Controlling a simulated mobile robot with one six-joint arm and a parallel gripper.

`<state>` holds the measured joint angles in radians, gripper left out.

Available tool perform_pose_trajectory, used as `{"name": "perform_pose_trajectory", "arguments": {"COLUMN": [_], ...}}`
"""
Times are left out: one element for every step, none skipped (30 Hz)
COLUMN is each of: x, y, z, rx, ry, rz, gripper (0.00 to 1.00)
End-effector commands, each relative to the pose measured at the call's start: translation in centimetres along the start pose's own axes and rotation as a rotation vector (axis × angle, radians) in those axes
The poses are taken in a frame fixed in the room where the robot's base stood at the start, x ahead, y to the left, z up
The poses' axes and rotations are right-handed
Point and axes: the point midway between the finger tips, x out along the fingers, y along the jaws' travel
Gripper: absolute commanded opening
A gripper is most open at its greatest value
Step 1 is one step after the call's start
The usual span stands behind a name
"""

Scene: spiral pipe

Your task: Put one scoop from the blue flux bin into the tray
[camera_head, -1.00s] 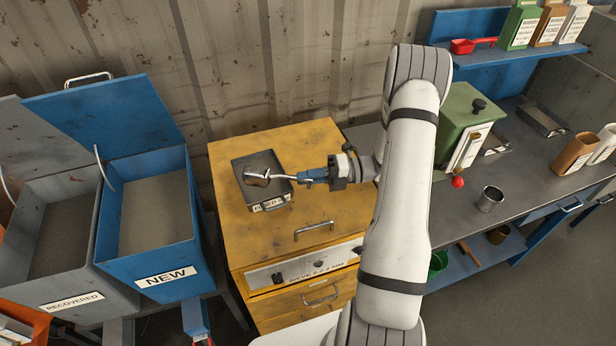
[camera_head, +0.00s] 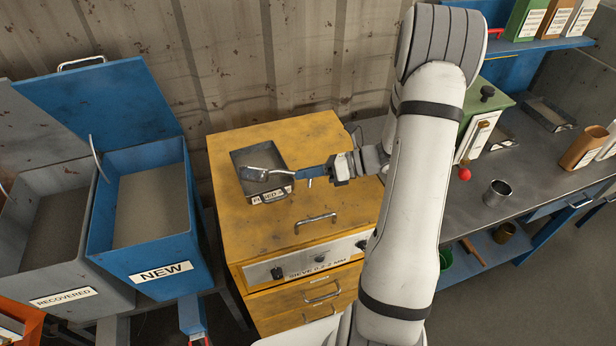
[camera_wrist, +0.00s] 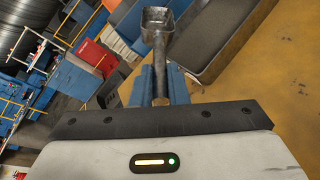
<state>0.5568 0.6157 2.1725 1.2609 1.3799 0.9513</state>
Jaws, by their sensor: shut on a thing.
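My gripper (camera_head: 312,172) is shut on the handle of a small metal scoop (camera_head: 256,174). The scoop is held over the dark grey tray (camera_head: 240,157), which sits on the yellow cabinet. In the wrist view the scoop (camera_wrist: 158,25) points away between my blue fingers (camera_wrist: 160,85), beside the tray wall (camera_wrist: 240,45). The scoop's bare metal faces the head camera; I cannot tell whether grains are in it. Part of the tray's inside is hidden behind the scoop. The blue bin (camera_head: 195,245), labelled NEW, stands left with its lid open and grey-brown grains inside.
A grey bin (camera_head: 85,285) labelled RECOVERED stands left of the blue bin. The yellow cabinet (camera_head: 235,225) has handles and drawers. A green machine (camera_head: 478,125) with a red knob and a metal cup (camera_head: 497,193) stand on the bench at right. The corrugated wall is behind.

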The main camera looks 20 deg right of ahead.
Motion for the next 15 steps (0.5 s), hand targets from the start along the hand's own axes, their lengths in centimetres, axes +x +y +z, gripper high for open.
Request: {"name": "perform_pose_trajectory", "arguments": {"x": [0.08, 0.07, 0.05, 0.03, 0.01, 0.00, -0.01, -0.01, -0.01, -0.01, 0.00, 0.03, 0.06, 0.11, 0.18], "y": [-0.09, -0.01, 0.07, 0.12, 0.15, 0.17, 0.18, 0.18, 0.18, 0.18, 0.17, 0.13, 0.09, 0.05, 0.00], "z": [-0.25, -0.21, -0.14, -0.08, -0.03, 0.01, 0.02, 0.03, 0.03, 0.03, 0.00, -0.08, -0.18, -0.31, -0.51], "rx": [-0.034, -0.046, -0.059, -0.064, -0.066, -0.065, -0.065, -0.064, -0.064, -0.064, -0.065, -0.074, -0.087, -0.107, -0.141], "ry": [-0.001, -0.001, -0.001, -0.001, -0.001, -0.001, -0.001, -0.001, -0.001, -0.001, -0.001, -0.001, -0.001, -0.001, 0.000], "rz": [-0.013, -0.018, -0.022, -0.023, -0.024, -0.024, -0.024, -0.023, -0.023, -0.023, -0.024, -0.027, -0.032, -0.039, -0.051], "gripper": [0.00, 0.00, 0.00, 0.00, 0.00, 0.00, 0.00, 0.00, 0.00, 0.00, 0.00, 0.00, 0.00, 0.00, 0.00]}}
